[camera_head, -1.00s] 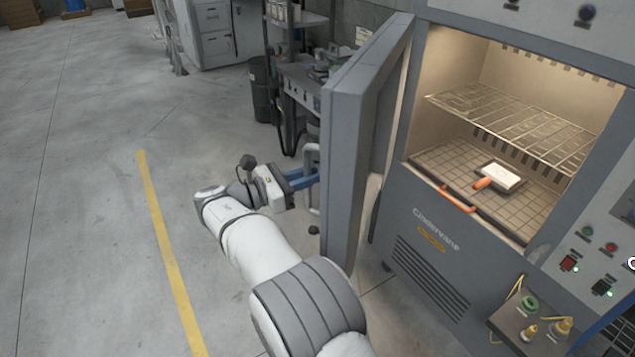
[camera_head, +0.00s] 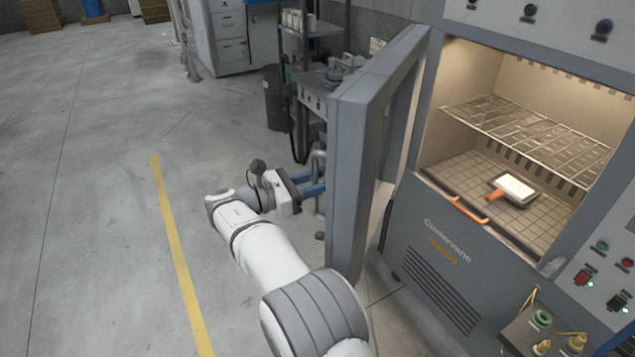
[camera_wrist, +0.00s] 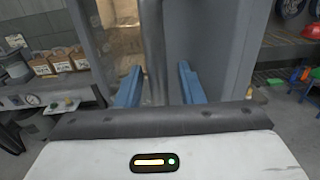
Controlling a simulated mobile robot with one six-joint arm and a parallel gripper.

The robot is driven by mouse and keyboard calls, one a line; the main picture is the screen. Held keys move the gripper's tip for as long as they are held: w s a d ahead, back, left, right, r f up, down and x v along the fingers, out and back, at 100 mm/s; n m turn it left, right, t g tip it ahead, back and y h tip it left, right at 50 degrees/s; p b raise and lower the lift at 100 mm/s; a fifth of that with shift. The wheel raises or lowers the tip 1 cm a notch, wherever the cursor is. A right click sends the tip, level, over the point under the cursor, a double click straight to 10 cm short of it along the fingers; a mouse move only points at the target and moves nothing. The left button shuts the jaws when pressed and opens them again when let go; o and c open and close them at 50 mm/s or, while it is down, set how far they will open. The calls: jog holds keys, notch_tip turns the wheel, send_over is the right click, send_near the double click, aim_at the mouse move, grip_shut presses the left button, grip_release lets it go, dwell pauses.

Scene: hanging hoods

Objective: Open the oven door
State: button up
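The grey oven door (camera_head: 350,180) stands swung wide open to the left of the lit oven (camera_head: 440,230). Its vertical grey handle (camera_head: 319,162) is on the door's outer face, partly hidden by my gripper. My gripper (camera_head: 315,184) is at that handle, on the outer side of the door. In the wrist view, its two blue fingers (camera_wrist: 160,84) are spread, with the grey handle bar (camera_wrist: 153,45) between or just beyond them. Gaps show beside the bar, so the gripper looks open and not clamped on it.
Inside the oven are a wire rack (camera_head: 525,135) and a white block on a dark tray with an orange handle (camera_head: 495,196). A bench (camera_head: 315,95) and dark bin (camera_head: 273,95) stand behind the door. Floor left of the yellow line (camera_head: 178,250) is clear.

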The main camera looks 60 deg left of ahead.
jog(key=shift+s, duration=0.35)
jog(key=s+b, duration=0.2)
jog(key=s, duration=0.5)
jog(key=shift+a, duration=0.15)
jog(key=shift+c, duration=0.3)
